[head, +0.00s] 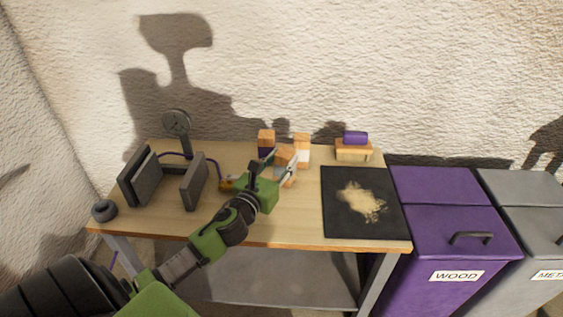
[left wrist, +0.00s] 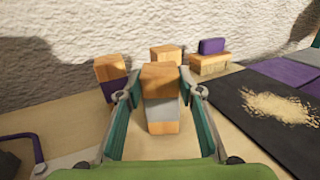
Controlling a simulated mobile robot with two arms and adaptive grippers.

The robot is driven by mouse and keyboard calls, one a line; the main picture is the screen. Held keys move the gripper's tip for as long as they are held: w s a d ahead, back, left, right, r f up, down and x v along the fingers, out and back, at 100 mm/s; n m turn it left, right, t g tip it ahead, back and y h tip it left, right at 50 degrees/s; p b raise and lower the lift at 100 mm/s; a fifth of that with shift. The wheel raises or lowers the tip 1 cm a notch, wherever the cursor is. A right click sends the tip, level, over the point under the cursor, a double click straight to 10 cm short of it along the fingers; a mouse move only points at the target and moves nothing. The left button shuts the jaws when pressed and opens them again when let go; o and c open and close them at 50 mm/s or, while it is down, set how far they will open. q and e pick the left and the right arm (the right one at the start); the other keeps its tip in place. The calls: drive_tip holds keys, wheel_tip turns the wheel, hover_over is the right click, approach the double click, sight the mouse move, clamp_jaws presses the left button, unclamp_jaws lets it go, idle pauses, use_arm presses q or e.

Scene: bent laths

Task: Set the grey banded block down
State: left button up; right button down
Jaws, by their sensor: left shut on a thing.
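The grey banded block (left wrist: 161,110) has wooden ends and a grey band, and sits between the fingers of my left gripper (left wrist: 160,94) in the left wrist view. In the head view the left gripper (head: 282,164) is over the back middle of the table (head: 285,222), shut on this block (head: 286,153). The block looks roughly upright; I cannot tell whether its lower end touches the table. A purple banded block (head: 266,142) stands behind it to the left, and a white banded block (head: 302,149) behind it to the right. My right gripper is not in view.
A purple-topped brush or block (head: 355,138) rests on a wooden piece at the back right. A black mat (head: 335,222) with sawdust (head: 362,201) lies on the right. Dark upright plates (head: 194,182) and a gauge (head: 177,123) stand left. Purple (head: 445,190) and grey bins stand beyond the table.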

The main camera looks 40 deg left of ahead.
use_arm(q)
drive_tip(key=o, duration=1.2)
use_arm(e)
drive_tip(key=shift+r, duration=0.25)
use_arm(q)
drive_tip(key=shift+s, duration=0.25)
drive_tip(key=s, duration=0.3)
drive_tip(key=s+d, duration=0.1)
drive_tip(key=s, duration=0.6)
drive_tip(key=shift+s+d, duration=0.35)
drive_tip(key=shift+s+r, duration=0.1)
drive_tip(key=shift+s, duration=0.25)
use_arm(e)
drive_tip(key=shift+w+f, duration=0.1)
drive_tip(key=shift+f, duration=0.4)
